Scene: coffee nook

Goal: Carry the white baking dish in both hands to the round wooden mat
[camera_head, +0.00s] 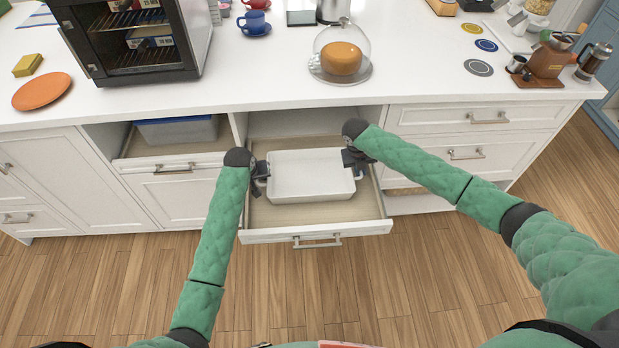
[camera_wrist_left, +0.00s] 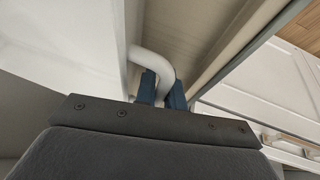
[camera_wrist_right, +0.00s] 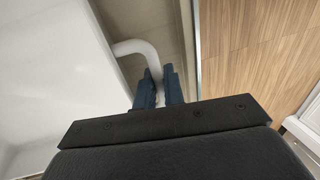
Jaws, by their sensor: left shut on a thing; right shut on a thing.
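The white baking dish (camera_head: 310,177) is within the outline of the open drawer (camera_head: 352,214), upright and looking level. I cannot tell whether it rests on the drawer floor or hangs just above it. My left gripper (camera_head: 261,173) is shut on the dish's left handle (camera_wrist_left: 153,63). My right gripper (camera_head: 351,158) is shut on its right handle (camera_wrist_right: 138,48). Both wrist views show the fingers around the curved white handles. A round orange-brown disc (camera_head: 41,91), which looks like the round mat, lies flat on the counter at far left.
The white counter (camera_head: 240,95) runs behind and above the drawer. A black oven (camera_head: 135,40) stands between the disc and a glass-domed cake (camera_head: 341,58). A yellow sponge-like block (camera_head: 27,65) lies behind the disc. Another open drawer holds a blue-grey bin (camera_head: 178,130).

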